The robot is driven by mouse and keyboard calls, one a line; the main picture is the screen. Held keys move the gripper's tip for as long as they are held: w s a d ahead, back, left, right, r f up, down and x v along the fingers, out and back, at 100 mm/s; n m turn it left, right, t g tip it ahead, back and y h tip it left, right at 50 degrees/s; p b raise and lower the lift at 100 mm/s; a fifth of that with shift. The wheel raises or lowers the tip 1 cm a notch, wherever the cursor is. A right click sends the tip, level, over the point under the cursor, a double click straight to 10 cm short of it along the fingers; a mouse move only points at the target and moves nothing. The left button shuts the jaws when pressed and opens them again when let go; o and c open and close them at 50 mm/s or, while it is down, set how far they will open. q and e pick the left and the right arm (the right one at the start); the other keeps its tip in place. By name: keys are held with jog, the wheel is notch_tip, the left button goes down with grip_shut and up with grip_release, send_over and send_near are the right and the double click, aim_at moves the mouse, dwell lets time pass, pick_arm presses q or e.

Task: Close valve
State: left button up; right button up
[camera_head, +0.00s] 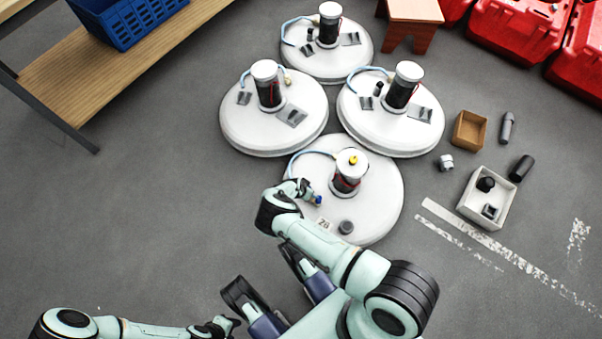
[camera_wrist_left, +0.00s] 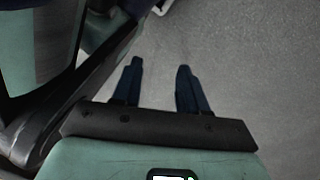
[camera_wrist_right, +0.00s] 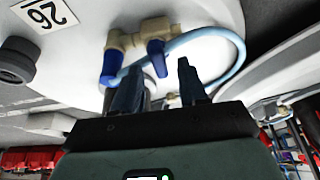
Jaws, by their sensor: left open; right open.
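The nearest white round tank (camera_head: 380,210) has a dark cylinder (camera_head: 347,182) with a yellow knob on top. My right arm reaches over this tank's left side, and its gripper is partly hidden by my arm in the head view. In the right wrist view, my right gripper (camera_wrist_right: 158,72) is open. A cream valve (camera_wrist_right: 135,42) with a blue handle (camera_wrist_right: 157,58) and a pale blue hose (camera_wrist_right: 215,36) lies just beyond its fingertips; contact cannot be told. My left gripper (camera_wrist_left: 158,64) is open and empty over bare floor, low in the head view.
Three similar tanks (camera_head: 275,135) stand behind. A white box (camera_head: 468,205) with dark parts, a brown box (camera_head: 470,130) and loose cylinders (camera_head: 521,168) lie at right. A wooden bench (camera_head: 110,70) with a blue crate (camera_head: 130,20) is upper left. Floor at left is clear.

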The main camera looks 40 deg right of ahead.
pick_arm(q)
jog(key=w+d+r+t+p, duration=0.1)
jog(key=w+r+t+p, duration=0.2)
jog(key=w+r, duration=0.3)
jog(key=shift+w+p, duration=0.45)
jog(key=shift+w, duration=0.75)
pick_arm(e)
jog(key=v, duration=1.1)
jog(key=shift+r, duration=0.4)
pick_arm(q)
jog(key=shift+f, duration=0.1)
pick_arm(e)
jog(key=shift+a, duration=0.15)
